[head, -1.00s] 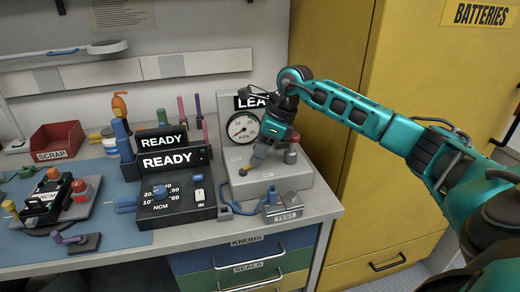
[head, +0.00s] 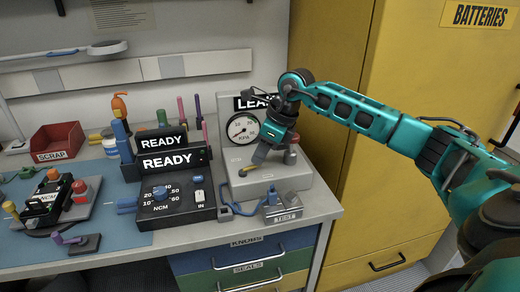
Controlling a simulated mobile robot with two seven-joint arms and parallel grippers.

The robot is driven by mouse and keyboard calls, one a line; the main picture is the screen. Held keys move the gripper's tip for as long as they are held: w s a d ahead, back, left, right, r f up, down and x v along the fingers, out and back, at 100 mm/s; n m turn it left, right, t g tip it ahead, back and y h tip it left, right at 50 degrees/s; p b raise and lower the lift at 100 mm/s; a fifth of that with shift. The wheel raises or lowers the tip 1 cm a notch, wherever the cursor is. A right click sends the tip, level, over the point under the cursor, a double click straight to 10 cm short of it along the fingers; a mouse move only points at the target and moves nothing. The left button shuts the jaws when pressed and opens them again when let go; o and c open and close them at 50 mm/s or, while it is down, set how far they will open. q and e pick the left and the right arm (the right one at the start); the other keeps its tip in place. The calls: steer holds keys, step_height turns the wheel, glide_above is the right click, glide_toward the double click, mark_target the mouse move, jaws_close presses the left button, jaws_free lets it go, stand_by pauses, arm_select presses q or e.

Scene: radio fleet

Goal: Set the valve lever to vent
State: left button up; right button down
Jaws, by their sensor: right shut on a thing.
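The leak tester (head: 302,182) is a light grey unit on the bench with a round KPA gauge (head: 243,128) on its upright panel. The small brass-coloured valve lever (head: 246,170) is on its flat top, below the gauge. My right gripper (head: 259,159) reaches down from the upper right and is shut on the valve lever, its fingers hiding part of it. The small position labels beside the lever are too small to read. My left gripper is not in view.
A red knob (head: 290,154) sits close to the right of my gripper. A grey TEST block (head: 285,213) lies at the front edge. A red SCRAP bin (head: 57,141) stands at the far left.

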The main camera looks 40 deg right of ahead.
steer(key=shift+s+a+m+t+h, duration=0.15)
steer(key=shift+s+m+h, duration=0.15)
steer(key=shift+m, duration=0.45)
steer(key=shift+s+a+m+t+h, duration=0.1)
steer(key=shift+s+m+t+h, duration=0.15)
steer(key=shift+m, duration=0.5)
steer(key=c, duration=1.1)
jaws_free()
steer(key=v, duration=1.3)
steer(key=shift+p, duration=0.3)
steer(key=shift+w, duration=0.1)
